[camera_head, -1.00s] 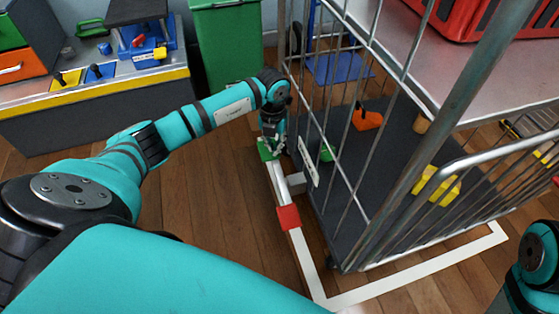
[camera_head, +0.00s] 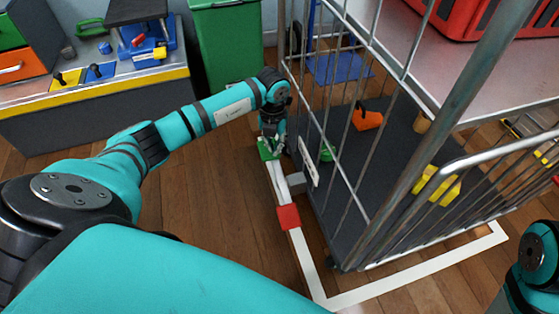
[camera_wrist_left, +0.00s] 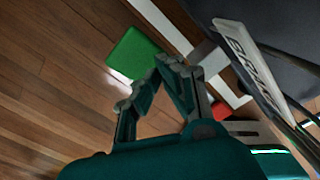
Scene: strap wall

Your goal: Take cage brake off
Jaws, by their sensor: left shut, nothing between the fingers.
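The roll cage (camera_head: 335,195) stands inside a white floor outline. A pale plate with lettering (camera_head: 308,162) is on its lower left side; it also shows in the left wrist view (camera_wrist_left: 250,70). Beside the plate is a small grey block (camera_head: 297,183), probably part of the brake. A green square (camera_head: 268,150) and a red square (camera_head: 288,217) lie along the white strip there. My left gripper (camera_head: 272,147) is low by the green square, shut and empty; its fingertips (camera_wrist_left: 172,62) meet between green square and grey block. Whether it touches anything is unclear. My right gripper is out of view.
The cage's bars and posts rise close to the right of my left gripper. A green bin (camera_head: 226,45) and a workbench (camera_head: 95,85) stand behind. Wooden floor left of the white strip is clear. An orange item (camera_head: 368,117) and a yellow item (camera_head: 440,185) are in the cage.

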